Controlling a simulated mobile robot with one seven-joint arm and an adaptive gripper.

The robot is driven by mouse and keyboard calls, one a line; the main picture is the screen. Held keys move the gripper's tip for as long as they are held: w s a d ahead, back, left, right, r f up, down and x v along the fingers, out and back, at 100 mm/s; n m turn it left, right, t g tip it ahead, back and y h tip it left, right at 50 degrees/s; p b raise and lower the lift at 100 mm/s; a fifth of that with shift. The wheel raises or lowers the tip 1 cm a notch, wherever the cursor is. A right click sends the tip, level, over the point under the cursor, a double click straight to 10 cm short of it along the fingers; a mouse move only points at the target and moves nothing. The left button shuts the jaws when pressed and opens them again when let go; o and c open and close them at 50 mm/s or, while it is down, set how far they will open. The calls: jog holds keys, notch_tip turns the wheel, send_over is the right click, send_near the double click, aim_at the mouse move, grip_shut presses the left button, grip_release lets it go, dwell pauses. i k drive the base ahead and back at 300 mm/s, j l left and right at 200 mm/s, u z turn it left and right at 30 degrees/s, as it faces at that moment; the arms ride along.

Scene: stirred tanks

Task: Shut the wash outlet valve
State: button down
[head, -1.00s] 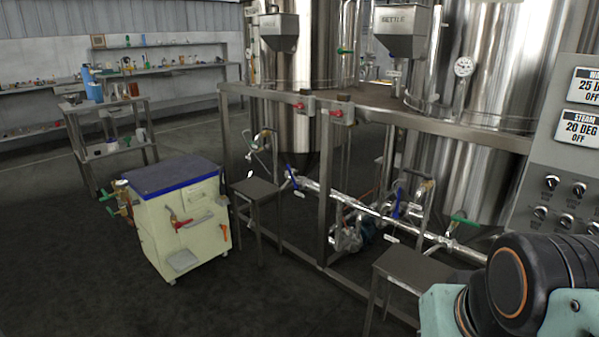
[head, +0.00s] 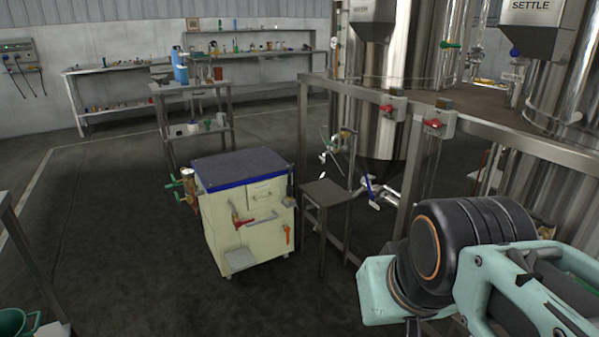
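No label naming a wash outlet valve can be read in the current head view, so I cannot tell which valve it is. A blue valve lever (head: 369,188) shows low on the pipe under the nearer-left steel tank (head: 388,140). A green handle (head: 450,44) shows higher up beside this tank. My arm's black and pale green links fill the lower right and hide much of the lower pipework. My gripper's fingers are out of view.
A cream cart (head: 225,235) with a blue-edged top stands left of the tank frame (head: 303,120). A small metal stool (head: 328,193) stands between them. Shelves (head: 250,52) line the back wall. A green bucket (head: 14,324) is at lower left.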

aim_at(368, 183)
jog(key=i+u, duration=0.15)
jog(key=i, duration=0.95)
jog(key=i+z, duration=0.45)
jog(key=i+j+z, duration=0.25)
jog(key=z, duration=0.2)
jog(key=i, duration=0.1)
